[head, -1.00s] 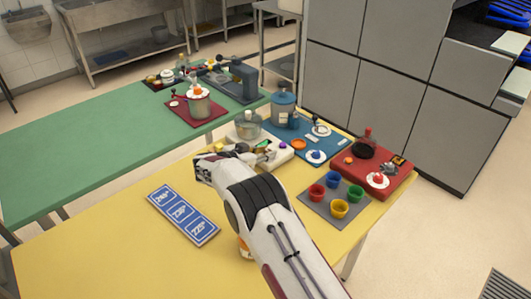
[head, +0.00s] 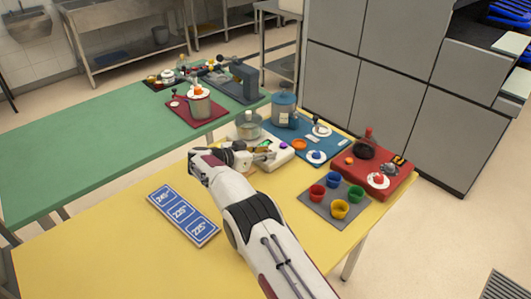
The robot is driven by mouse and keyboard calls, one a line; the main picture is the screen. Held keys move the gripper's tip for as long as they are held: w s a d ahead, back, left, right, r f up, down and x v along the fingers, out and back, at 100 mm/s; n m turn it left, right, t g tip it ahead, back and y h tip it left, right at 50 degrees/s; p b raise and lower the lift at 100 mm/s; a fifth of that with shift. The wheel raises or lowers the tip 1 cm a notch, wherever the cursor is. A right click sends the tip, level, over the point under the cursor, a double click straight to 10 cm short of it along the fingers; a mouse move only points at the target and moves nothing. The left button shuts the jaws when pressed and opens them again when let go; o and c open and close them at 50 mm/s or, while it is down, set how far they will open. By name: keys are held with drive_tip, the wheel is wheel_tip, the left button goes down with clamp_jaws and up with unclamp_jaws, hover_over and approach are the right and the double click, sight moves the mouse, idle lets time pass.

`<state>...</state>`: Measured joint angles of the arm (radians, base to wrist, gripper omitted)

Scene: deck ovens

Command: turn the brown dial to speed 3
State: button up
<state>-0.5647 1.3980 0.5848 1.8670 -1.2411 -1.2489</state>
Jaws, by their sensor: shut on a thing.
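My gripper (head: 266,155) points right, with its fingertips at the front left of a white appliance (head: 283,158) on the yellow table.
Right of the appliance are a blue board (head: 334,142) with a blue-lidded canister (head: 284,106), a red unit (head: 399,186), and a grey mat (head: 318,209) with coloured cups. A blue number sign (head: 182,214) lies front left.

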idle(0.8)
drive_tip(key=o, duration=1.1)
drive_tip(key=shift+c, duration=0.2)
drive_tip(key=shift+s+a, duration=0.1)
drive_tip(key=shift+a, duration=0.05)
drive_tip(key=v, duration=1.1)
drive_tip(key=shift+a+r, duration=0.15)
drive_tip(key=shift+a, duration=0.15)
drive_tip(key=shift+s, duration=0.1)
